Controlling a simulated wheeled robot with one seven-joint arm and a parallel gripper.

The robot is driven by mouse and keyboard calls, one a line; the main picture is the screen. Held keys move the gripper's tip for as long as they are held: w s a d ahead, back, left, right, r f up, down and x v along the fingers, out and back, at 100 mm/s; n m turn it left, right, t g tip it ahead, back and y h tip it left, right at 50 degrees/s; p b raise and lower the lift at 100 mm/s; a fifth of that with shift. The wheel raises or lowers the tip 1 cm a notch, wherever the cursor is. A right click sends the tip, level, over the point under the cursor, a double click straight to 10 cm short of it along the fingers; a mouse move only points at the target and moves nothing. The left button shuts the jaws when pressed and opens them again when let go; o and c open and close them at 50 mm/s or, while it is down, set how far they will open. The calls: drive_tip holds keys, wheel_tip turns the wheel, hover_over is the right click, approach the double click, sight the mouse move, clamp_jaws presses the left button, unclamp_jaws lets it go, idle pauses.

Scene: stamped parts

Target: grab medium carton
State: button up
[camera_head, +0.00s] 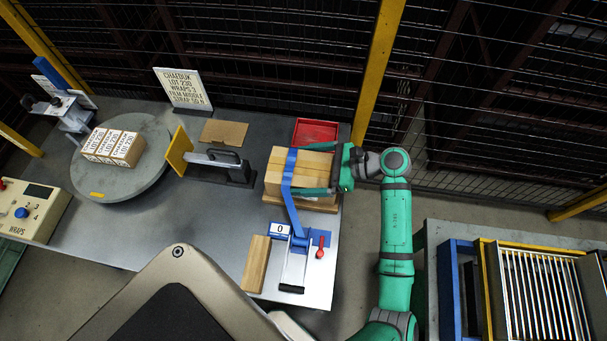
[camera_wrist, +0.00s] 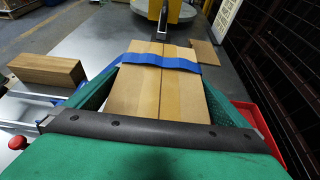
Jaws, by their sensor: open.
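A brown carton (camera_head: 318,163), which I take to be the medium carton, sits on a wooden base at the right end of the table. A blue strap (camera_head: 290,167) lies over its top and runs down to a strapping tool (camera_head: 296,262). My gripper (camera_head: 308,170) comes in from the right with its green fingers open, one along each side of the carton. In the wrist view the carton (camera_wrist: 150,98) lies between the two fingers, with the strap (camera_wrist: 160,62) across its far part. I cannot tell whether the fingers touch the sides.
A red tray (camera_head: 314,131) stands behind the carton, and a wooden block (camera_head: 256,264) lies in front. A black-handled device with a yellow plate (camera_head: 179,150) stands left. Several labelled small cartons (camera_head: 113,146) sit on a round turntable (camera_head: 125,186). A wire fence runs behind.

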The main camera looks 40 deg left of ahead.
drive_tip(key=c, duration=1.4)
drive_tip(key=shift+r, duration=0.1)
drive_tip(key=c, duration=0.4)
drive_tip(key=shift+o, duration=0.2)
